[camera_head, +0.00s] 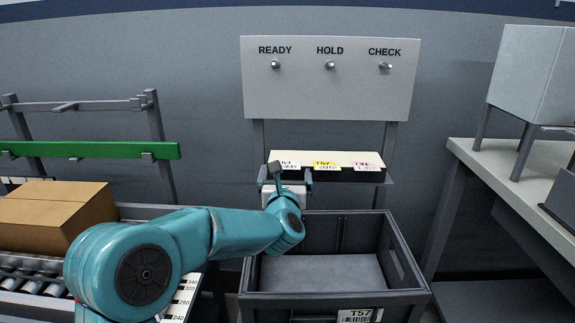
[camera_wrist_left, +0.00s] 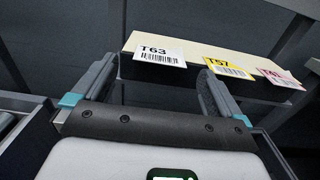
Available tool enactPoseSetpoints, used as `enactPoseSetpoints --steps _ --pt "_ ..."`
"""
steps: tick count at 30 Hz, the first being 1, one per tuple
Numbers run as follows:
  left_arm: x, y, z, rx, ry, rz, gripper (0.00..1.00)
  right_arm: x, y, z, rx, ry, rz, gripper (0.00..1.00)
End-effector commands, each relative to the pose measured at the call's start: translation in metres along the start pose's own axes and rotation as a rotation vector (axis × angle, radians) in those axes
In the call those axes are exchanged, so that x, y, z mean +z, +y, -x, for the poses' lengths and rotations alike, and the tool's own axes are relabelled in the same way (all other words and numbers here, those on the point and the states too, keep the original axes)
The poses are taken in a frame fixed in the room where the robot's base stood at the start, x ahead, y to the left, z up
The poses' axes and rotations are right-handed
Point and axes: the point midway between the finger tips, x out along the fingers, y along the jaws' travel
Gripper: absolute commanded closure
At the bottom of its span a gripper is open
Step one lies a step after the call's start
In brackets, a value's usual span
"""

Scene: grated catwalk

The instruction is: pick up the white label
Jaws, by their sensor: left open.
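The white label (camera_wrist_left: 160,54), marked T63 with a barcode, hangs at the left of the front edge of a cream-topped shelf (camera_wrist_left: 200,50). In the head view the white label (camera_head: 291,163) is partly hidden behind my left gripper (camera_head: 286,174). In the left wrist view my left gripper (camera_wrist_left: 158,72) is open, with one finger on each side of the label's position. Nothing is between its fingers, and the label appears ahead of them. My right gripper is in neither view.
A yellow T57 label (camera_head: 326,164) and a pink T41 label (camera_head: 366,166) sit to the right on the same shelf edge. A dark open crate (camera_head: 400,262) stands below. A cardboard box (camera_head: 60,212) lies on rollers at left. A panel (camera_head: 330,95) with several knobs stands above.

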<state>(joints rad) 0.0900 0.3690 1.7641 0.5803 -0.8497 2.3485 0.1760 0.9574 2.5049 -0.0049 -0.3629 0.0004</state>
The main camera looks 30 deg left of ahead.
Motion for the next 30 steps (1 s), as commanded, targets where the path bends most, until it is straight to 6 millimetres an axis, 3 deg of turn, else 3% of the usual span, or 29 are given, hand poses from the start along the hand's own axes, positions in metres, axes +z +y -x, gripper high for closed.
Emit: enactPoseSetpoints --steps 6,13,14,18,30 --pt "0.0 -0.001 -0.029 0.001 0.0 0.0 0.0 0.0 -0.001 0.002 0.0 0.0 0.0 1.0" --pt "-0.001 -0.001 -0.031 0.0 0.0 0.0 0.0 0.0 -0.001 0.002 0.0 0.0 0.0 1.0" --pt "-0.001 -0.001 -0.031 0.0 0.0 0.0 0.06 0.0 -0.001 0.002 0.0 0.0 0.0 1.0" --pt "-0.001 -0.001 -0.031 0.0 0.0 0.0 0.52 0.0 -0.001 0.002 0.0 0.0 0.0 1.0" --pt "0.002 -0.001 -0.031 0.001 0.0 0.001 0.55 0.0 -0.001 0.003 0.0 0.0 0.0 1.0"
